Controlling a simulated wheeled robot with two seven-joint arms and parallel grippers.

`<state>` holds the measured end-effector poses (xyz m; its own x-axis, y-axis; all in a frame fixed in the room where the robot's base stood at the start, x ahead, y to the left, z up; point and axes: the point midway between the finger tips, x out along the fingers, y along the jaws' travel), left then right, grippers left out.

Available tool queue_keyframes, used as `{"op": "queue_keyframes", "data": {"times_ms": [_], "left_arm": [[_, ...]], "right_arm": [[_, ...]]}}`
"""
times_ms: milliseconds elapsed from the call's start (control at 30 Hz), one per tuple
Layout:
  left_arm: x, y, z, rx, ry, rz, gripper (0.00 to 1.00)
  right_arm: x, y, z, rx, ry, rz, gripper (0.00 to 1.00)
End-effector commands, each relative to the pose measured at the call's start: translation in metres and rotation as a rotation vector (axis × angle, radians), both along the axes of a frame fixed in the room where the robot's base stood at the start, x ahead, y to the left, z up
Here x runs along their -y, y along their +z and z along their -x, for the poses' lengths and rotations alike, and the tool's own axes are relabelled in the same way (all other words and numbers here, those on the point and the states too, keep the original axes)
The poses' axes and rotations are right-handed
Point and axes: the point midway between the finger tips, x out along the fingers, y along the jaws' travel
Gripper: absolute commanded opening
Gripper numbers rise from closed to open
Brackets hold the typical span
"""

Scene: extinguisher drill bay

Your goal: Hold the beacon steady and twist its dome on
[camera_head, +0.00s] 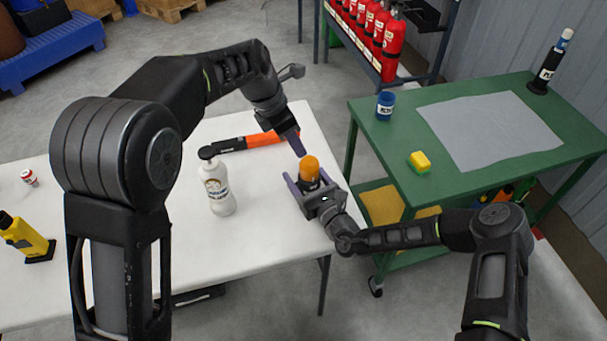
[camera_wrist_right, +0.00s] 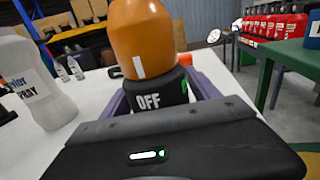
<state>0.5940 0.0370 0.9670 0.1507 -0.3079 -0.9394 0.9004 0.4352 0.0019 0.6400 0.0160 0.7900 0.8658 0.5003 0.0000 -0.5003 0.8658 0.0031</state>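The beacon stands upright near the table's right edge. Its black base (camera_wrist_right: 160,98) is labelled OFF, and its orange dome (camera_head: 309,167) sits on top; whether it is threaded on is unclear. My right gripper (camera_head: 309,175) reaches in low, its purple fingers on either side of the base. It looks open, with some room between the fingers and the base. The dome fills the upper middle of the right wrist view (camera_wrist_right: 143,38). My left gripper (camera_head: 293,147) points down just above and behind the dome, apart from it. Its fingers overlap in view, so their opening is hidden.
A white spray bottle (camera_head: 217,188) stands left of the beacon. An orange and black tool (camera_head: 250,143) lies behind it. A green bench (camera_head: 400,152) on the right holds a blue cup (camera_head: 385,105), a yellow sponge (camera_head: 419,161) and a grey mat (camera_head: 490,130). The table front is clear.

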Motion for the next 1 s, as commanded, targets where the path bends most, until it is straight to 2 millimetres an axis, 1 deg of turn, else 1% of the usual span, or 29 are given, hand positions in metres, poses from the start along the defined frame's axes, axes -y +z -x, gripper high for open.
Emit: {"op": "queue_keyframes", "data": {"times_ms": [33, 67, 833, 933, 1000], "left_arm": [[0.0, 0.0, 0.0, 0.0, 0.0, 0.0, 0.36], [0.0, 0.0, 0.0, 0.0, 0.0, 0.0, 0.36], [0.0, 0.0, 0.0, 0.0, 0.0, 0.0, 0.36], [0.0, 0.0, 0.0, 0.0, 0.0, 0.0, 0.36], [-0.0008, -0.0003, -0.0002, 0.0, 0.001, 0.0, 0.42]], "right_arm": [[0.0001, 0.0, 0.0, 0.0, 0.0, 0.0, 0.65], [0.0001, 0.0, 0.0, 0.0, 0.0, 0.0, 0.63], [0.0004, 0.0001, 0.0, 0.0, -0.001, 0.0, 0.0], [0.0004, 0.0001, 0.0, 0.0, -0.001, 0.0, 0.0], [0.0004, 0.0001, 0.0, 0.0, -0.001, 0.0, 0.0]]}}
